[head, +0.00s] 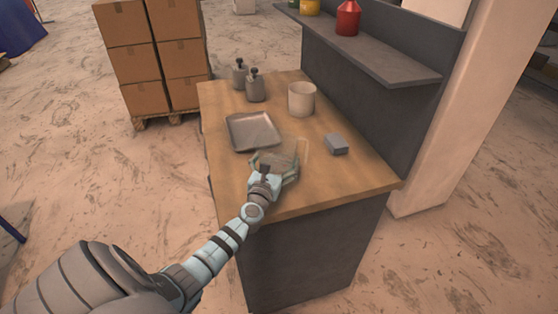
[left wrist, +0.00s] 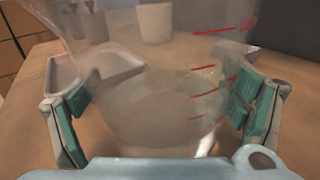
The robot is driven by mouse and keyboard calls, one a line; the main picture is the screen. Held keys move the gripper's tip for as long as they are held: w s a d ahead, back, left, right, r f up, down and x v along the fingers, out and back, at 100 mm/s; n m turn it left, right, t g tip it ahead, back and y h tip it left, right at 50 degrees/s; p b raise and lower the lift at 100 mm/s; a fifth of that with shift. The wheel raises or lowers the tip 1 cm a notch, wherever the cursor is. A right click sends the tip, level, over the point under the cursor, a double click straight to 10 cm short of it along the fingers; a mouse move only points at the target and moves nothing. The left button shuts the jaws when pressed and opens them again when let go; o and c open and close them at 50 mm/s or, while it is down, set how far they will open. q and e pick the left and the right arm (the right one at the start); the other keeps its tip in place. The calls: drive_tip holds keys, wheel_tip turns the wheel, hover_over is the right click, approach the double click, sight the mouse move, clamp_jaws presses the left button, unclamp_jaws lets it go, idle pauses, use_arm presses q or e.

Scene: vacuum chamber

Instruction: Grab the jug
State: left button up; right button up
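The jug (head: 288,158) is clear and see-through. It stands at the near end of the wooden counter top. In the left wrist view the jug (left wrist: 165,100) fills the middle, with red measuring marks on its right side, and it narrows downward. My left gripper (head: 268,175) is at the jug's near side in the head view. In the left wrist view the left gripper (left wrist: 158,115) has its green-padded fingers wide apart, one on each side of the jug. The pads are close to the jug's walls; I cannot tell whether they touch. My right gripper is not in view.
A grey tray (head: 253,146) lies just behind the jug. A grey block (head: 336,144) is to its right. A pale cup (head: 301,99) and two grey bottles (head: 255,88) stand farther back. A dark shelf (head: 365,50) overhangs the counter (head: 330,189) at the right.

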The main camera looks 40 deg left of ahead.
use_arm(q)
drive_tip(key=c, duration=0.7)
drive_tip(key=shift+r, duration=0.1)
